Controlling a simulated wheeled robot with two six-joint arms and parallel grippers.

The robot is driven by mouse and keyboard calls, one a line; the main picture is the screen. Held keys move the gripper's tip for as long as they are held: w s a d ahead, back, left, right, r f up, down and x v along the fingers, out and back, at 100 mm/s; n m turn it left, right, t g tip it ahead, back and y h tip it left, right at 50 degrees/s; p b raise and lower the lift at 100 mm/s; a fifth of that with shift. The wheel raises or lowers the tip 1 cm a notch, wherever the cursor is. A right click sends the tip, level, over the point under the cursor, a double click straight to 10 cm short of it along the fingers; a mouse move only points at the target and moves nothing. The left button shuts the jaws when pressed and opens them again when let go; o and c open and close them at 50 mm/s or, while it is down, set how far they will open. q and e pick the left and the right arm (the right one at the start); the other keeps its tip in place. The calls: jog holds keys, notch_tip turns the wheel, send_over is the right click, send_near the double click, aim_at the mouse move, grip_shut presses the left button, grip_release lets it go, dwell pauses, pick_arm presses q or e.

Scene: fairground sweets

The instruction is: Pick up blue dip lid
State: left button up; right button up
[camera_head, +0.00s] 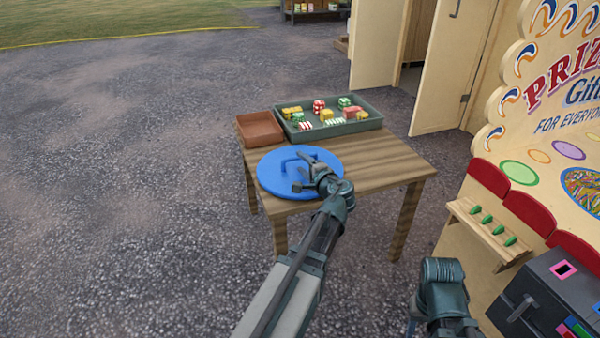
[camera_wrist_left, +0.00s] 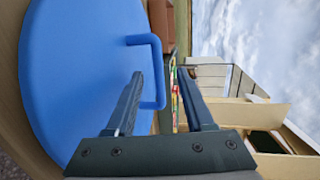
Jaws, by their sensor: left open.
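The blue dip lid (camera_head: 273,178) is a round disc with a raised bar handle (camera_head: 285,163), lying flat on the wooden table's near left part. It fills the left of the left wrist view (camera_wrist_left: 70,70), where its handle (camera_wrist_left: 157,60) stands out from its face. My left gripper (camera_head: 303,173) is over the lid beside the handle, open and empty. In the left wrist view its two fingers (camera_wrist_left: 160,73) are spread, with the handle bar between them in the picture. I cannot tell whether a finger touches the handle. My right arm shows at the lower right, but its gripper does not.
On the wooden table (camera_head: 385,163), a green tray (camera_head: 376,122) of colourful sweets and a brown-red bin (camera_head: 260,130) stand behind the lid. A prize stall (camera_head: 545,150) with a dark box (camera_head: 545,290) is at the right. Open paving lies to the left.

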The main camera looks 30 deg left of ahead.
aim_at(296, 159)
pick_arm(q)
jog(key=shift+w+a+f, duration=0.1)
jog(key=shift+a, duration=0.1)
jog(key=b+x, duration=0.1)
jog(key=x, duration=0.4)
jog(key=shift+f, duration=0.15)
jog(key=shift+c, duration=0.2)
grip_shut()
dwell(1.0)
